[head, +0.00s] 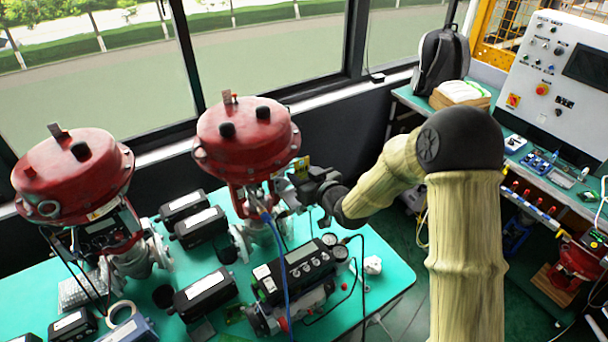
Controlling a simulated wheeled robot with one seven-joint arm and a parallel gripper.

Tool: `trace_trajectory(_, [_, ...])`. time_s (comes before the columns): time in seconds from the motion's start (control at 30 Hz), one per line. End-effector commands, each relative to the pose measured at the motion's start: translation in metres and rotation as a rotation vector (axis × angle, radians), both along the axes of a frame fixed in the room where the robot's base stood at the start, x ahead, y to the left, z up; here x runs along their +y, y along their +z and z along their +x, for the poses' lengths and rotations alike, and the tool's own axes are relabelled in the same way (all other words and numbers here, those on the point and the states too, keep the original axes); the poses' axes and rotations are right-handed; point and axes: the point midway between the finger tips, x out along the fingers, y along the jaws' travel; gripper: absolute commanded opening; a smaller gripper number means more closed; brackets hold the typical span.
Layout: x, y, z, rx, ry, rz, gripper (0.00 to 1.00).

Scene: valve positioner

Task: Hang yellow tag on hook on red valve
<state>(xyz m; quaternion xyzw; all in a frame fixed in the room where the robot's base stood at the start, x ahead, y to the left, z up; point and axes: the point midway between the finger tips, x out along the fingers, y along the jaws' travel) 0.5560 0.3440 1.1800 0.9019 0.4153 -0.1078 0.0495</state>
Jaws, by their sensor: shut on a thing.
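The red valve (240,145) stands on the green table near the window, with a round red top and a metal body below. My gripper (292,183) is at the right side of this valve, just under its red top, and is shut on the yellow tag (303,161). Only a small yellow patch of the tag shows. The gripper's fingers are small and dark here, and I cannot tell whether the tag touches the valve. The hook is too small or hidden to make out.
A second red valve (72,178) stands at the left. Several black boxes and a positioner (300,268) with a blue cable crowd the green table (392,262). A control panel (555,75) and a backpack (440,60) are on a bench at the right.

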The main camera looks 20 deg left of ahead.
Motion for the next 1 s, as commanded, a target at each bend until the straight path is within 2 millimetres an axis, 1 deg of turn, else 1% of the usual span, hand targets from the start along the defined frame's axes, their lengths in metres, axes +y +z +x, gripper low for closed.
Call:
trace_trajectory(0.03, [0.002, -0.005, -0.001, 0.008, 0.005, -0.006, 0.19])
trace_trajectory(0.2, [0.002, -0.006, -0.002, 0.01, 0.004, -0.006, 0.19])
trace_trajectory(0.23, [0.002, -0.006, -0.002, 0.01, 0.004, -0.006, 0.43])
trace_trajectory(0.33, [0.003, -0.006, -0.002, 0.009, 0.007, -0.007, 0.62])
trace_trajectory(0.37, [0.003, -0.006, -0.003, 0.009, 0.008, -0.006, 0.64])
trace_trajectory(0.83, [0.006, -0.006, -0.006, 0.01, 0.017, -0.007, 0.64])
trace_trajectory(1.0, [-0.002, -0.006, -0.012, 0.011, 0.017, -0.009, 0.64])
